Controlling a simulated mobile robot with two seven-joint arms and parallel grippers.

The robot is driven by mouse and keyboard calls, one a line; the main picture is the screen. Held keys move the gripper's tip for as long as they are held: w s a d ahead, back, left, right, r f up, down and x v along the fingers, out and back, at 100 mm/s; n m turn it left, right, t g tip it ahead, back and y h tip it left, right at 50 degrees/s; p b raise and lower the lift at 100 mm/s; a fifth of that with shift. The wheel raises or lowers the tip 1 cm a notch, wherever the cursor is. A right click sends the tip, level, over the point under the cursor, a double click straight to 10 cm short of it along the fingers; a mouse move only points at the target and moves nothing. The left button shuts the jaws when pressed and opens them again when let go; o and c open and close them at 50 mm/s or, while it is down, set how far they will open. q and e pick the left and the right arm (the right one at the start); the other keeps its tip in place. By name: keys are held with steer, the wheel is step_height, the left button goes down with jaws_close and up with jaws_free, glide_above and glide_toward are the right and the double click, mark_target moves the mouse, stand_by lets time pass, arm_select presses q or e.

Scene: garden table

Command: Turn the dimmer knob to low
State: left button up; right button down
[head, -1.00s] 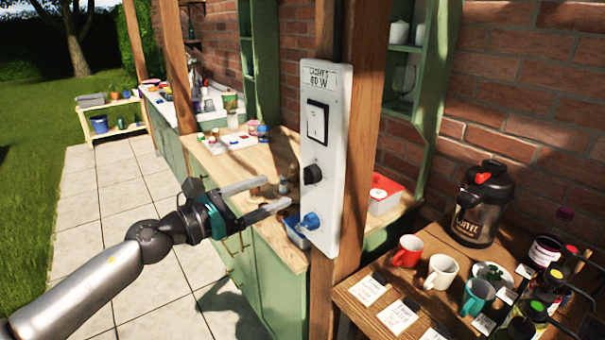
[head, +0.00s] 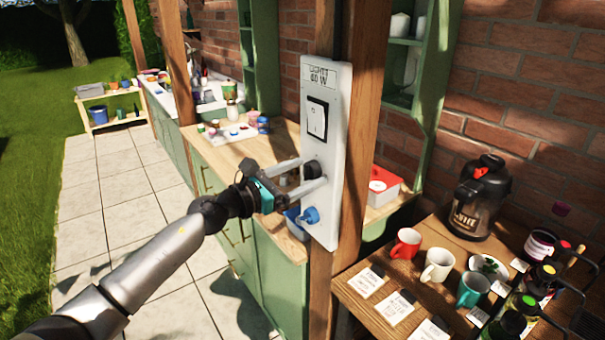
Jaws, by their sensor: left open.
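The white switch panel (head: 325,200) is fixed to a wooden post. A printed label sits above the rocker. The knob's pointer mark is not readable. My right gripper is not in view.
A wooden table (head: 365,312) at the right holds a red mug (head: 406,243), a cream mug (head: 438,265), a teal mug (head: 473,290), a dark coffee flask (head: 481,197) and several bottles. Green cabinets (head: 276,275) with a wooden counter stand behind the post. The paving at left is clear.

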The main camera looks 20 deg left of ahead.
arm_select(q)
steer(key=shift+c, duration=0.2)
jaws_close()
stand_by(0.3)
steer(key=n+p, duration=0.2)
steer(key=n, duration=0.1)
steer(key=shift+r+p, duration=0.2)
steer(key=shift+p, duration=0.15)
steer(key=n+p, duration=0.3)
steer(key=n, duration=0.2)
steer(key=shift+n+g, duration=0.3)
steer(key=shift+g, duration=0.1)
steer(key=n+p, duration=0.3)
steer(key=n, duration=0.2)
steer(key=shift+a, duration=0.1)
steer(key=shift+n+g+h+p, duration=0.3)
steer(key=shift+n+p, duration=0.6)
steer(key=shift+n, duration=1.2)
